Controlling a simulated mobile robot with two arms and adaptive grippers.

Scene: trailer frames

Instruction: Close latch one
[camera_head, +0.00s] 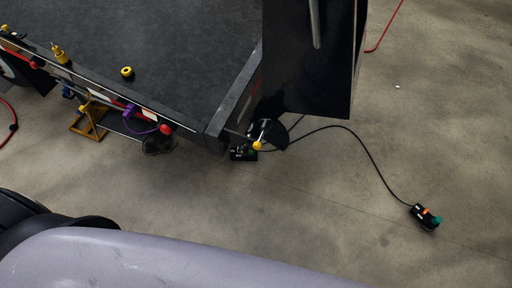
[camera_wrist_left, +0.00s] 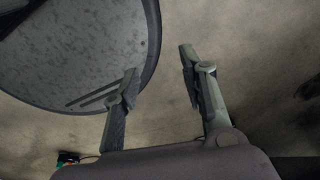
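The trailer frame (camera_head: 190,60) has a dark flat deck and stands at the upper left of the head view. Along its near edge are small coloured fittings: a yellow upright piece (camera_head: 59,53), a purple handle (camera_head: 130,111) and a red knob (camera_head: 165,129). A yellow-ended lever (camera_head: 257,145) is at the corner by the upright panel. I cannot tell which one is latch one, or whether it is open. My left gripper (camera_wrist_left: 158,63) shows in the left wrist view with its fingers apart and nothing between them. My right gripper is in neither view.
A black upright panel (camera_head: 310,60) stands at the trailer's corner. A black control box (camera_head: 426,217) lies on the floor, its cable running to the corner. A yellow stand (camera_head: 88,120) is under the near edge. The concrete floor at right is mostly clear.

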